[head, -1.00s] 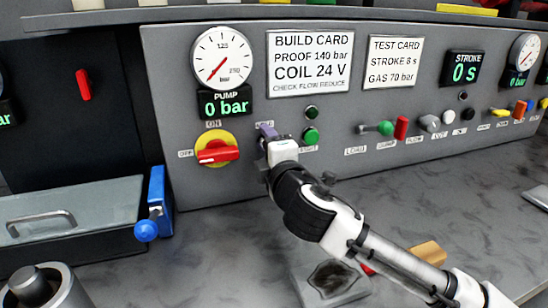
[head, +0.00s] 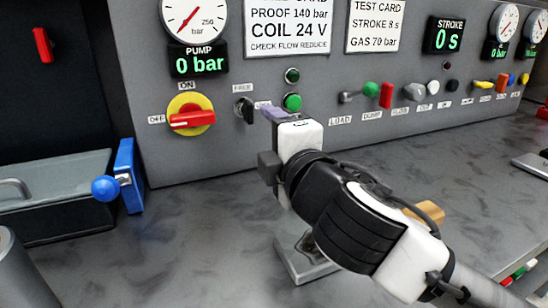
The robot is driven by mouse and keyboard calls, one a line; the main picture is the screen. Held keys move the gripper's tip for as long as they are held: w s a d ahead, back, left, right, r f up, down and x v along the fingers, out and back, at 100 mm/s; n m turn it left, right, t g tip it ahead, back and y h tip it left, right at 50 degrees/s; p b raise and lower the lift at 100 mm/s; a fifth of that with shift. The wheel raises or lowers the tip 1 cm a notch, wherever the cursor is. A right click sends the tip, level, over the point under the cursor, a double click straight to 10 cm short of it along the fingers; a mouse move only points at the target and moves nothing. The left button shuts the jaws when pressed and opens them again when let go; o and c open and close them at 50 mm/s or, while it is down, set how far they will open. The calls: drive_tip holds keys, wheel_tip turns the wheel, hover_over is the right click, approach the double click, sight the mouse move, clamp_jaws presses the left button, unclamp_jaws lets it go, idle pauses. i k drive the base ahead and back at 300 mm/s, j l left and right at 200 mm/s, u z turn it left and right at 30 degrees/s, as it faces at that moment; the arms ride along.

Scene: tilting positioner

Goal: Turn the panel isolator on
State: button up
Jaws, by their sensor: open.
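The panel isolator (head: 191,119) is a red handle on a round yellow plate on the grey panel, left of centre in the head view. Its handle lies about level, its left end toward the OFF label (head: 156,119); the ON label (head: 187,86) is above it. My gripper (head: 268,138) is open, to the right of the isolator and apart from it. No object shows between its fingers, though the white gripper body partly hides them.
A black knob (head: 245,109) and a green button (head: 292,102) sit on the panel near my gripper. The pump display (head: 200,64) reads 0 bar. A blue clamp-like part with a ball knob (head: 105,188) stands at lower left. The bench before the isolator is clear.

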sight(190, 115)
drive_tip(key=k+l, duration=0.25)
drive_tip(key=k, duration=0.25)
drive_tip(key=k+l, duration=0.2)
drive_tip(key=k, duration=0.25)
